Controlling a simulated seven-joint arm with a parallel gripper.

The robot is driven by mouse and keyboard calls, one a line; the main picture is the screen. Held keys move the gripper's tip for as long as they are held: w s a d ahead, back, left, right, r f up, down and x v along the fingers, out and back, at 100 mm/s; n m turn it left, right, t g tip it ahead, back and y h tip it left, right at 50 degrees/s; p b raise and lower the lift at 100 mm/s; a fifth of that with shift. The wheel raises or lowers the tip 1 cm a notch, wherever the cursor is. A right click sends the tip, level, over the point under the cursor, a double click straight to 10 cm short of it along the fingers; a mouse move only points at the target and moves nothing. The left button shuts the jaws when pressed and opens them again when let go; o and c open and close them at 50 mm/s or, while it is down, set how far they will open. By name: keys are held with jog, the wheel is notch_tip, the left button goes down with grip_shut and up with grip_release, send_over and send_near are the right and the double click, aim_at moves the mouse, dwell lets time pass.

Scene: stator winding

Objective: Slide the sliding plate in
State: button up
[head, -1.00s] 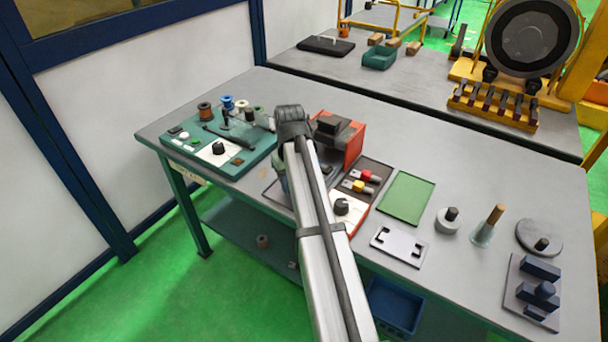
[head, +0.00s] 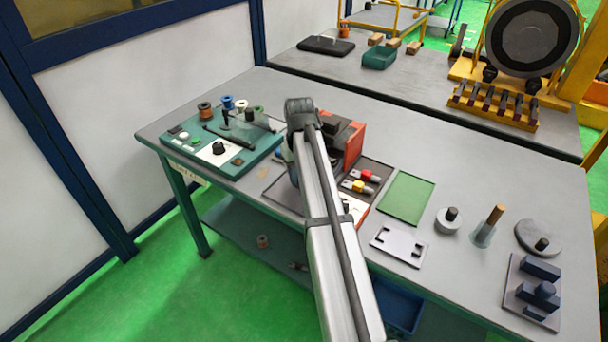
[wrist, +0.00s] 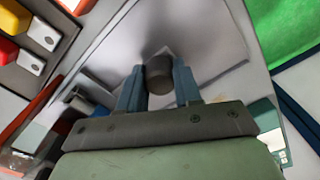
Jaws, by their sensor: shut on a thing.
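In the wrist view my gripper (wrist: 159,82) has its two blue-grey fingers closed on a dark round knob (wrist: 159,73). The knob stands over a pale, smooth plate-like surface (wrist: 205,45). Where that plate's edges meet its guide cannot be made out. In the head view my arm hides the gripper and the held knob. A white plate with a black knob (head: 219,148) sits on the teal station at the left. Another pale plate piece shows partly beside my arm, in front of the red and yellow connectors (head: 358,186).
A red block with a dark top (head: 352,140) stands just right of my arm. A green mat (head: 407,198), a white notched plate (head: 398,246) and several round and blocky parts lie to the right. The teal station (head: 180,160) with spools is at the left.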

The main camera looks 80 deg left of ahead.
jog(key=shift+w+a, duration=1.1)
jog(key=shift+a, duration=0.1)
jog(key=o, duration=0.8)
jog(key=shift+c, duration=0.2)
jog(key=shift+r, duration=0.15)
jog(key=shift+r, duration=2.9)
